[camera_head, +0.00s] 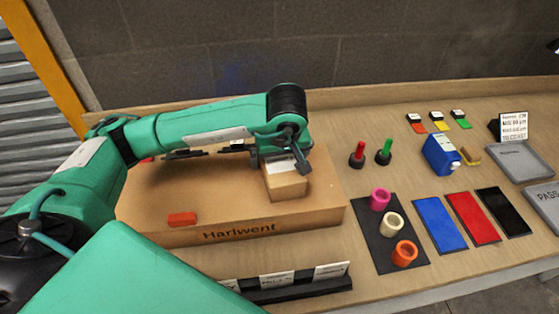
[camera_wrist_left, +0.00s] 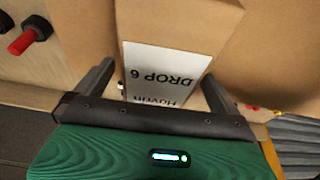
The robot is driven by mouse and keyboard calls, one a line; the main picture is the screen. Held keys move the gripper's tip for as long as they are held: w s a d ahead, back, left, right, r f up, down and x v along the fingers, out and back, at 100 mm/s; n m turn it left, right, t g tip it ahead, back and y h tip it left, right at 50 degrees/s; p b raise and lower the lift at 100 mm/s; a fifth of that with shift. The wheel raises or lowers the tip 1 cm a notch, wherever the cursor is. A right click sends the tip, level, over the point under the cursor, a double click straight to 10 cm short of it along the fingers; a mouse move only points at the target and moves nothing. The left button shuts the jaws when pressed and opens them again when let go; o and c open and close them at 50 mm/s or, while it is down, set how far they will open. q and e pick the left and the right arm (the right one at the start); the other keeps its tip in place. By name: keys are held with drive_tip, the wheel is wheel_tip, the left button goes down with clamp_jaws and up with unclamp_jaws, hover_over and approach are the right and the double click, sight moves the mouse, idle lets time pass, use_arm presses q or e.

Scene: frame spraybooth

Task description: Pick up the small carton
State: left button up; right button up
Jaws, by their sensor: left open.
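The small carton (camera_head: 287,187) is a plain tan box with a white label on top. It sits on top of the large carton (camera_head: 150,205) marked "Harlwent", near that carton's right end. My left gripper (camera_head: 281,163) is directly over the small carton, pointing down, and partly hides its top. In the left wrist view the gripper (camera_wrist_left: 155,90) is open, with one dark finger on each side of the label (camera_wrist_left: 165,72) reading "DROP 6". I cannot tell whether the fingers touch the small carton (camera_wrist_left: 95,25). My right gripper is not in view.
A red block (camera_head: 183,219) lies on the large carton. Red and green pegs (camera_head: 357,155) stand to its right. Further right are a dark mat (camera_head: 385,250) with coloured cups, coloured panels (camera_head: 440,224), a blue container (camera_head: 440,155) and grey trays (camera_head: 522,162). A wall stands behind.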

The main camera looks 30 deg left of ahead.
use_arm(q)
drive_tip(key=shift+x, duration=1.45)
drive_tip(key=shift+w+r, duration=0.1)
drive_tip(key=c, duration=1.3)
